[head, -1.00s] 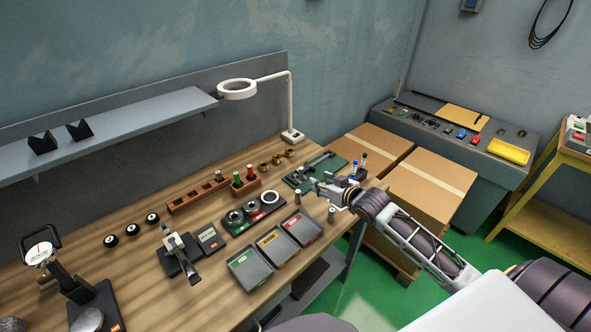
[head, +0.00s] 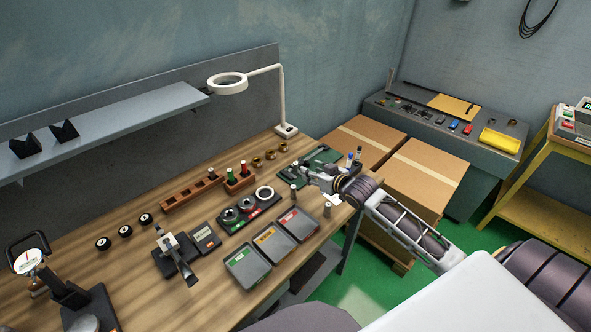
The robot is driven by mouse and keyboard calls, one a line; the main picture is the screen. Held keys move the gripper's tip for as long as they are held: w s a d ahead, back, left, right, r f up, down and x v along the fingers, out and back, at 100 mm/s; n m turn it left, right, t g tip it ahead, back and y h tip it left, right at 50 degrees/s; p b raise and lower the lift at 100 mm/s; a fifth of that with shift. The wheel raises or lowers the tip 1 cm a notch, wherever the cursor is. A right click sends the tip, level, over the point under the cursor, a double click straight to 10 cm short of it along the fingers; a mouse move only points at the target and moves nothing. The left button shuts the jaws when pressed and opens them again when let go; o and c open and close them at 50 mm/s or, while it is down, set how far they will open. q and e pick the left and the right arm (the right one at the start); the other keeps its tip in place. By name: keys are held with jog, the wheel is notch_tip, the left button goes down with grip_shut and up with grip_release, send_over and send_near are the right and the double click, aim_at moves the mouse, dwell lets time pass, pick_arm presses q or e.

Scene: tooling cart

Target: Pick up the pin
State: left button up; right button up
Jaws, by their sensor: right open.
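Two small grey metal pins stand upright on the wooden bench near its right end. One pin (head: 293,192) is just below my right gripper in the picture. The other pin (head: 327,210) stands nearer the bench's front edge. I cannot tell which one is meant. My right gripper (head: 300,172) is open and empty, its fingers pointing left. It is apart from both pins, over the bench near the green tray (head: 322,155). My left gripper is not in view.
Red, yellow and green labelled bins (head: 247,267) line the front edge. Cardboard boxes (head: 420,180) are right of the bench.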

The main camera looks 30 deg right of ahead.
aim_at(297, 164)
jog(key=shift+x, duration=3.7)
jog(key=shift+p+x, duration=0.4)
jog(key=shift+x, duration=2.2)
jog(key=shift+d+f, duration=0.1)
jog(key=shift+d, duration=0.05)
grip_shut()
